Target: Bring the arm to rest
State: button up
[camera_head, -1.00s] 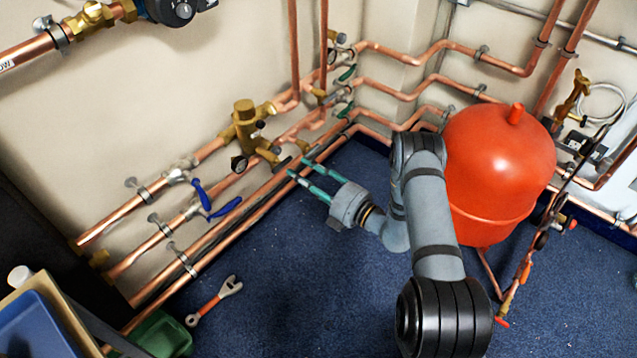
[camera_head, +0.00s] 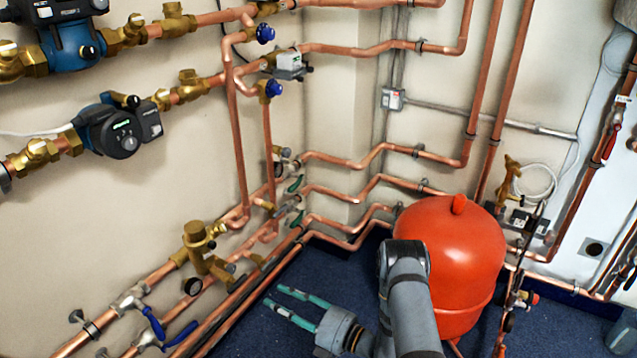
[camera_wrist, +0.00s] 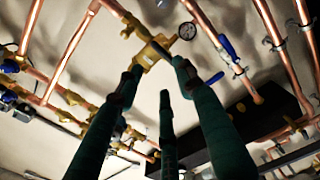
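My gripper (camera_head: 300,306) is in the lower middle of the head view, over the blue floor. Its teal fingers are spread apart with nothing between them, and they point left toward the low copper pipes (camera_head: 240,297). In the wrist view my gripper (camera_wrist: 167,85) shows its dark green fingers apart. A brass valve body (camera_wrist: 152,52) appears beyond the fingertips there. The same kind of brass valve (camera_head: 197,245) stands on the wall pipes left of my gripper in the head view. No contact with the pipes shows.
A red expansion tank (camera_head: 455,255) stands close to the right of my arm. Blue-handled valves (camera_head: 155,323) are on the pipes at lower left. Pumps (camera_head: 120,125) hang on the left wall. Blue carpet (camera_head: 255,325) is bare around my gripper.

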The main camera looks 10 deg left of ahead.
aim_at(242, 282)
jog(key=x, duration=1.2)
